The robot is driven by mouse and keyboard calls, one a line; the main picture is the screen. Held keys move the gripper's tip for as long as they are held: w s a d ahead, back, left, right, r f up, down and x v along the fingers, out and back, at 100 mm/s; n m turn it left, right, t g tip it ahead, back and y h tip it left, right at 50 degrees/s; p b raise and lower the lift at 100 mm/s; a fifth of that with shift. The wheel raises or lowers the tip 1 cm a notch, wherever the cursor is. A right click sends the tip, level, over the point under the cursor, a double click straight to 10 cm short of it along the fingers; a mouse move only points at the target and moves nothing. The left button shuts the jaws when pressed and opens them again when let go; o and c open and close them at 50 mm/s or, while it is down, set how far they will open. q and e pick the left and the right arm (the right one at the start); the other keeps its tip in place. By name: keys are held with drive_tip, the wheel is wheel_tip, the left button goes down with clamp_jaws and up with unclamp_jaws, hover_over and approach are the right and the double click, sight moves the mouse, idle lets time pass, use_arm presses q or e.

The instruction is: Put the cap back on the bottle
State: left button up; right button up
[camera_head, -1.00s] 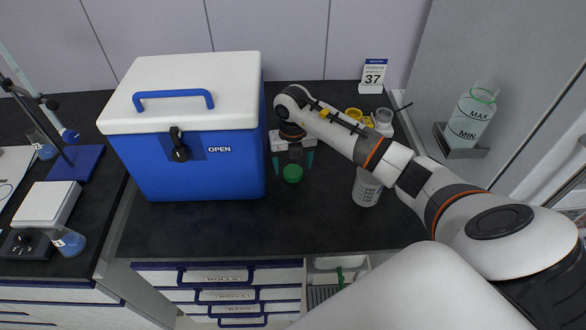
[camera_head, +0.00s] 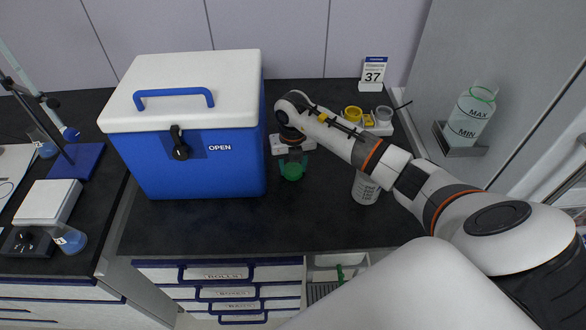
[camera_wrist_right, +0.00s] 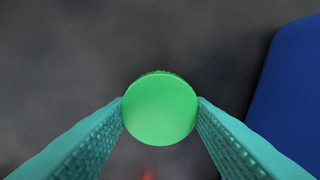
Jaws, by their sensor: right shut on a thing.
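A round green cap (camera_head: 292,172) is on or just above the black bench, right of the blue cool box. It also shows in the wrist view (camera_wrist_right: 160,110), between two teal fingers. My right gripper (camera_head: 293,166) points down and is shut on the cap from both sides. A clear container with graduation marks (camera_head: 366,189) stands on the bench to the right, its top hidden behind my right arm. My left gripper is out of view.
The blue cool box (camera_head: 200,160) with white lid stands close left of my right gripper. A white block (camera_head: 277,146) lies just behind it. Yellow and grey cups (camera_head: 353,114) and a "37" sign (camera_head: 373,72) stand further back. The bench front is clear.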

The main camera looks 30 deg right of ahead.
drive_tip(key=shift+r, duration=0.1)
wheel_tip(320, 180, up, 14)
drive_tip(key=b, duration=0.3)
use_arm(q)
drive_tip(key=p, duration=0.2)
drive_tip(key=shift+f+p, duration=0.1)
drive_tip(key=shift+p, duration=0.3)
use_arm(e)
wheel_tip(320, 180, up, 14)
hover_over(293, 167)
drive_tip(key=shift+s+a, duration=0.1)
drive_tip(key=shift+s, duration=0.05)
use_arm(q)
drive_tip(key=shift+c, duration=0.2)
